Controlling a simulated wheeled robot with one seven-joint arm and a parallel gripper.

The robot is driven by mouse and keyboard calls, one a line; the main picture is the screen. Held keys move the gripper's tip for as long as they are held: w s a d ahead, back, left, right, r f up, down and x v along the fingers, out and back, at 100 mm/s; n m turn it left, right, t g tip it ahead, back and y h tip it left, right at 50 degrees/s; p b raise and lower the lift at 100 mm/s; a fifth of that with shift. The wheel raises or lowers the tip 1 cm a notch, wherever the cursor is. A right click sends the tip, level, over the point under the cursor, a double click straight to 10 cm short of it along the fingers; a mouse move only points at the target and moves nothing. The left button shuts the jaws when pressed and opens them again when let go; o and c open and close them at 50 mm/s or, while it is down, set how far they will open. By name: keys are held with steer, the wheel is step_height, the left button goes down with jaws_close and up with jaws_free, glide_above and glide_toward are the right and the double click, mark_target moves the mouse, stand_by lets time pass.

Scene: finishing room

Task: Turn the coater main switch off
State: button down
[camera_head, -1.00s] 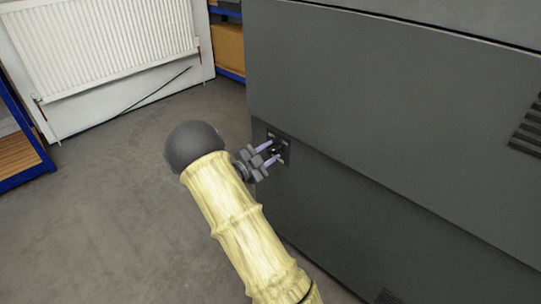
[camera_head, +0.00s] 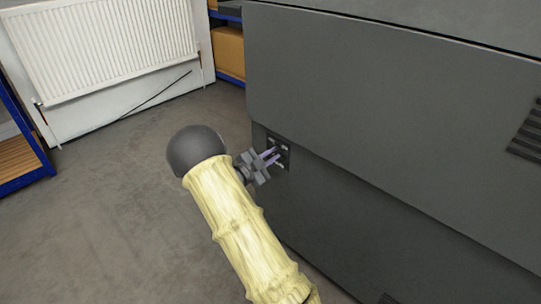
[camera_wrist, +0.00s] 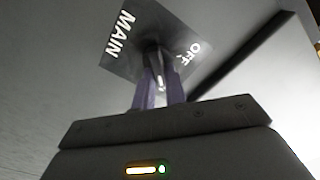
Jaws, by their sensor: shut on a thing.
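The coater (camera_head: 390,110) is a big dark grey cabinet. Its main switch plate (camera_head: 285,145) is a small dark panel at the cabinet's left edge. In the wrist view the plate (camera_wrist: 172,20) carries white words MAIN and OFF, tilted in the picture. The dark switch knob (camera_wrist: 153,48) sits between the words, partly hidden by my fingers. My gripper (camera_head: 272,155) is at the plate with its purple fingers closed in on the knob. In the wrist view the fingers (camera_wrist: 158,88) stand on either side of it. The knob's exact setting is hard to tell.
A white radiator (camera_head: 105,45) hangs on the wall at back left. A blue-framed shelf (camera_head: 20,150) stands at the left edge, and another with cardboard boxes (camera_head: 229,50) is behind the coater. The grey floor (camera_head: 90,220) on the left is clear.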

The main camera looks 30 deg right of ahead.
steer(key=shift+r+p, duration=0.15)
steer(key=shift+p, duration=0.15)
steer(key=shift+w+a+f+n+p, duration=0.1)
steer(key=shift+w+n+p, duration=0.1)
steer(key=shift+n+p, duration=2.55)
steer(key=shift+w+a+f+n+p, duration=0.1)
steer(key=shift+w+n+p, duration=0.1)
steer(key=shift+n+p, duration=2.5)
steer(key=shift+w+a+n+p, duration=0.1)
steer(key=shift+w+n+p, duration=0.1)
steer(key=shift+n+p, duration=2.55)
steer(key=shift+n+b, duration=0.65)
steer(key=shift+n, duration=0.05)
steer(key=c, duration=1.4)
jaws_free()
steer(key=shift+c, duration=0.2)
